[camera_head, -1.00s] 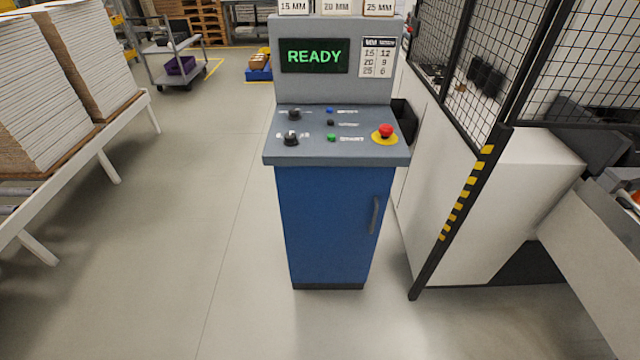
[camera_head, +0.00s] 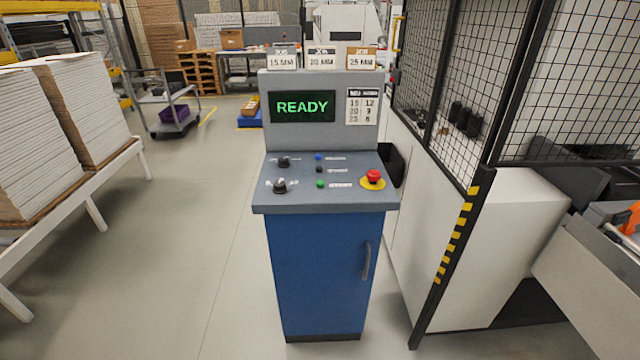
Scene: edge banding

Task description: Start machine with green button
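The control console (camera_head: 325,265) is a blue cabinet with a grey sloped panel, standing upright in the middle of the head view. The green button (camera_head: 320,184) is the lowest of a short column of buttons on the panel. A blue button (camera_head: 318,157) and a black button (camera_head: 319,170) sit above it. The display (camera_head: 303,107) reads READY in green. A red emergency stop (camera_head: 373,177) on a yellow base is to the right, and two black knobs (camera_head: 280,186) are to the left. Neither of my grippers is in view.
A wire-mesh fence (camera_head: 460,90) and a white machine housing (camera_head: 515,240) stand close on the right. A bench (camera_head: 95,215) with stacked white boards (camera_head: 75,115) is on the left. A cart (camera_head: 170,125) stands behind. The floor (camera_head: 195,260) left of the console is clear.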

